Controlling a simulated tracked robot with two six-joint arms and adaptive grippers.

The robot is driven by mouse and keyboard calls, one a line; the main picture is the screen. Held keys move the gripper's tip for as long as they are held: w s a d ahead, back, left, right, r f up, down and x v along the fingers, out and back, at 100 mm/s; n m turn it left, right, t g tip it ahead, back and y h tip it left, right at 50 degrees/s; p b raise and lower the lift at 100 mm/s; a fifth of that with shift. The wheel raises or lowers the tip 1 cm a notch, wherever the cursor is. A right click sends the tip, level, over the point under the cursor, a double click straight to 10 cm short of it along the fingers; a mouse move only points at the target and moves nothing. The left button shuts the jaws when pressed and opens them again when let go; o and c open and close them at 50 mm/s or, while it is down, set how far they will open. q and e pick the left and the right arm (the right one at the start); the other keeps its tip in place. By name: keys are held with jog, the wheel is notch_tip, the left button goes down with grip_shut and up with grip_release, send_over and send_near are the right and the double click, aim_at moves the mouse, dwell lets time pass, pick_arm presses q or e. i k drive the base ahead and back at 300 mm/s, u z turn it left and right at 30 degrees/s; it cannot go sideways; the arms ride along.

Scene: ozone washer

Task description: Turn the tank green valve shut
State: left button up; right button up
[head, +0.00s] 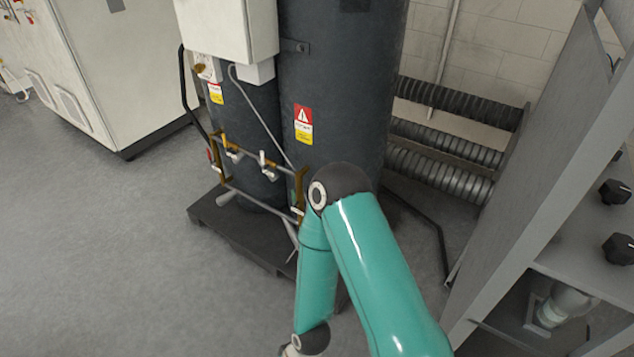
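Two dark grey tanks stand at the back centre, a large one (340,85) and a narrower one (255,115) to its left. Brass pipework (243,155) with small pale-handled valves (232,153) runs low across their front. I cannot make out a green valve handle; the parts are small, and my teal arm covers some of the area at the right end of the pipework. That arm comes in from the bottom right, bends beside the large tank and drops toward the bottom edge.
The tanks stand on a dark pallet-like base (235,238). A grey control box (215,28) hangs above the pipework. A white cabinet (110,75) is at left. A grey panel frame (560,165) with black knobs (617,248) is close at right. The left floor is clear.

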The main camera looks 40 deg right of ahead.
aim_at(295, 203)
jog(key=z, duration=0.25)
jog(key=i, duration=0.75)
jog(key=z, duration=0.4)
jog(key=k, duration=0.9)
jog(key=z, duration=0.2)
jog(key=i, duration=0.9)
jog(key=u, duration=0.05)
